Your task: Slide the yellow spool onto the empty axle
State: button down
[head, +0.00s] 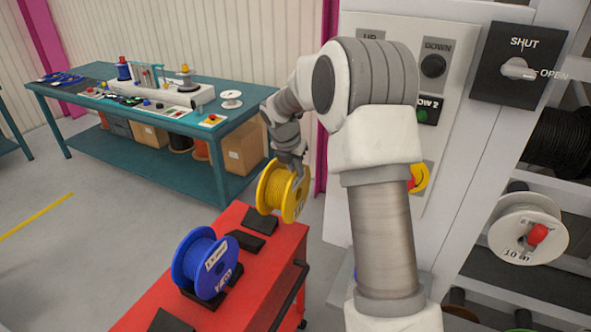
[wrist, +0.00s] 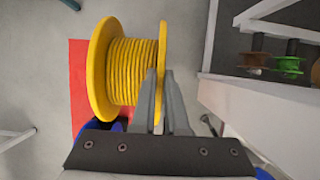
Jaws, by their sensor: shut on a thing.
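The yellow spool (head: 279,191), wound with yellow cable, hangs in the air above the red cart. My gripper (head: 292,160) is above it in the head view. In the wrist view my gripper (wrist: 162,75) is shut on the right-hand flange of the yellow spool (wrist: 131,72), with one finger on each side of it. The spool's far side is hidden. I cannot pick out the empty axle in either view; my arm covers part of the area beside the rack.
A blue spool (head: 204,264) stands on the red cart (head: 262,285) among dark cradles. The rack at right holds a white spool (head: 527,232) with a red hub. A white panel (head: 455,110) stands behind my arm. A teal workbench (head: 190,125) is at back left.

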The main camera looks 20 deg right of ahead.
jog(key=shift+r+p, duration=3.1)
jog(key=shift+r, duration=0.05)
jog(key=shift+f, duration=0.1)
